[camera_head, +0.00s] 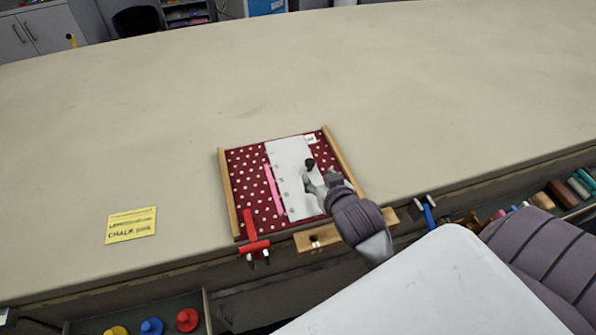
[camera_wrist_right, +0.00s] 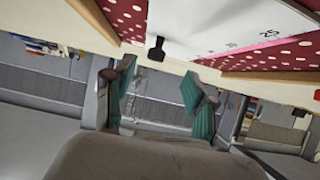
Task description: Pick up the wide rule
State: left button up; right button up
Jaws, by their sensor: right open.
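The wide rule (camera_head: 290,180) is a broad white strip with small marks along it, lying on a red cloth with white dots. It also shows at the top of the right wrist view (camera_wrist_right: 205,22), with numbers on its edge. My right gripper (camera_head: 318,184) is at the right side of the rule in the head view, with its fingers hiding part of it. In the wrist view its two green-padded fingers (camera_wrist_right: 160,98) are apart with nothing between them. A small black piece (camera_head: 310,164) shows by the rule, just beyond the fingers. My left gripper is not in view.
The dotted cloth (camera_head: 247,162) lies between wooden side rails at the table's front edge. A narrow pink strip (camera_head: 273,190) lies left of the rule. A red tool (camera_head: 252,240) is at the front edge. A yellow chalk card (camera_head: 131,226) lies left. The table behind is clear.

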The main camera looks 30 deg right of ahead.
aim_at(311, 163)
jog(key=x, duration=0.4)
jog(key=shift+w+d+p, duration=0.15)
jog(key=shift+w+p, duration=0.25)
jog(key=shift+w, duration=0.05)
jog(key=x, duration=0.1)
jog(key=p+x, duration=0.1)
jog(key=x, duration=0.1)
jog(key=shift+w+d+r, duration=0.1)
jog(key=shift+w+d, duration=0.15)
jog(key=shift+w, duration=0.15)
jog(key=shift+w+d+f, duration=0.1)
jog(key=shift+w+f, duration=0.15)
jog(key=shift+w, duration=0.15)
jog(key=shift+s, duration=0.1)
jog(key=shift+c, duration=1.3)
jog(key=shift+r, duration=0.1)
grip_shut()
